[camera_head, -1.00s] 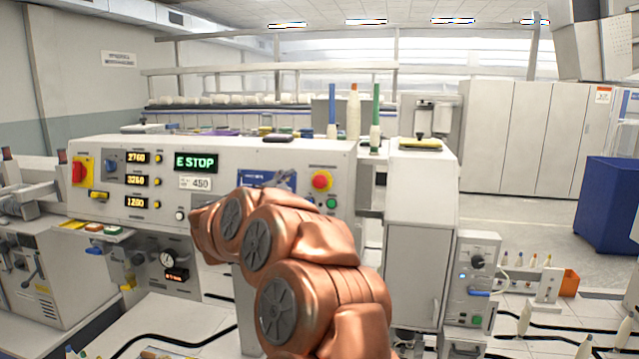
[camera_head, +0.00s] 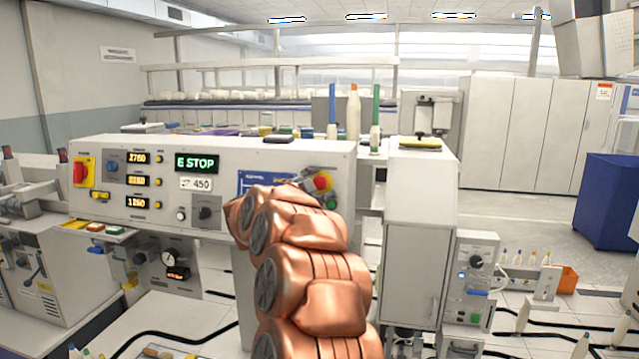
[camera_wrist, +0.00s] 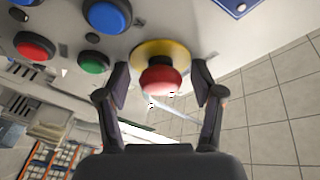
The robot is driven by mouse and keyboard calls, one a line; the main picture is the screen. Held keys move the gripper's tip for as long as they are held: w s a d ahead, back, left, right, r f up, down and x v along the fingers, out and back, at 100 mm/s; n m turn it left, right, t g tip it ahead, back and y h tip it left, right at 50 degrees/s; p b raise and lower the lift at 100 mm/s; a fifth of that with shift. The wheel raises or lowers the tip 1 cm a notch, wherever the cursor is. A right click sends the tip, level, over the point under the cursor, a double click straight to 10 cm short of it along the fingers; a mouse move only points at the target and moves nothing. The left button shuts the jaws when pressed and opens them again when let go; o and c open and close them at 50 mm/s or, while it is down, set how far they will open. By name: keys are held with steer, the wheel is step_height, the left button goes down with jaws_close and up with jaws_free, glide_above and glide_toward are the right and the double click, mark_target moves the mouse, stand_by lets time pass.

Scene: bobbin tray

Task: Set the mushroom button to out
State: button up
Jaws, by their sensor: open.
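The display (camera_head: 197,163) reads E STOP. In the wrist view the red mushroom head (camera_wrist: 160,80) stands out from its yellow ring (camera_wrist: 150,53). My gripper (camera_wrist: 161,80) is open, with one finger on either side of the head and small gaps showing. In the head view my copper arm reaches to the panel and hides most of the gripper.
The wrist view also shows a blue button (camera_wrist: 107,14), a green button (camera_wrist: 93,61) and another red button (camera_wrist: 35,46). Coloured cones (camera_head: 353,112) stand behind the panel top.

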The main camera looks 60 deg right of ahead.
steer(key=shift+r, duration=0.1)
jaws_close()
stand_by(0.5)
